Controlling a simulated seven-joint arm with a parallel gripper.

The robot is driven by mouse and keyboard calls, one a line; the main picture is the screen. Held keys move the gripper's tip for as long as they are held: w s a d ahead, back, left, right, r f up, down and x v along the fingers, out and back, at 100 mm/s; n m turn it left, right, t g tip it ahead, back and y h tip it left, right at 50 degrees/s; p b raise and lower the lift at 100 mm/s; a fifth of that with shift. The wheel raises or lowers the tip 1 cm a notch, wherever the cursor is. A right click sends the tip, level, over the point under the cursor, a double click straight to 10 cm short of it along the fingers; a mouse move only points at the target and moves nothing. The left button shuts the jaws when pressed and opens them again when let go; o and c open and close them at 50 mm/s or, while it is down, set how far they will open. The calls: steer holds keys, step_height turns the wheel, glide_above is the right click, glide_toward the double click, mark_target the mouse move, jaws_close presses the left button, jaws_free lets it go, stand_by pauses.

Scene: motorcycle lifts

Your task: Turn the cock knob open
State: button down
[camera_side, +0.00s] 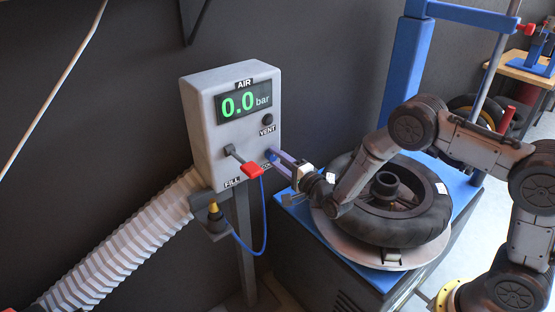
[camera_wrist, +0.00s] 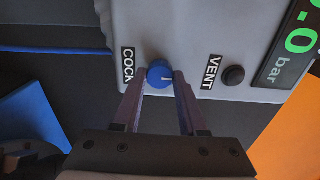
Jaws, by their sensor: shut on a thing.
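The blue cock knob (camera_wrist: 160,74) sits on the light grey air box (camera_side: 204,107), beside the COCK label (camera_wrist: 128,67). A pale mark on the knob runs towards the VENT side in the wrist view. My gripper (camera_wrist: 160,76) has one finger on each side of the knob and is shut on it. In the side view, my gripper (camera_side: 274,158) reaches the box face from the right, and its fingers hide most of the knob and part of the label.
A black VENT button (camera_side: 267,119) is above the knob. The green display (camera_side: 243,102) reads 0.0 bar. A red-ended FILL lever (camera_side: 252,169) and a blue hose (camera_side: 265,220) are close by. A tyre (camera_side: 420,210) lies on the stand below my arm.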

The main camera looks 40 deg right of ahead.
stand_by(0.4)
steer(key=shift+c, duration=2.2)
jaws_free()
steer(key=s, duration=1.4)
steer(key=shift+w, duration=0.1)
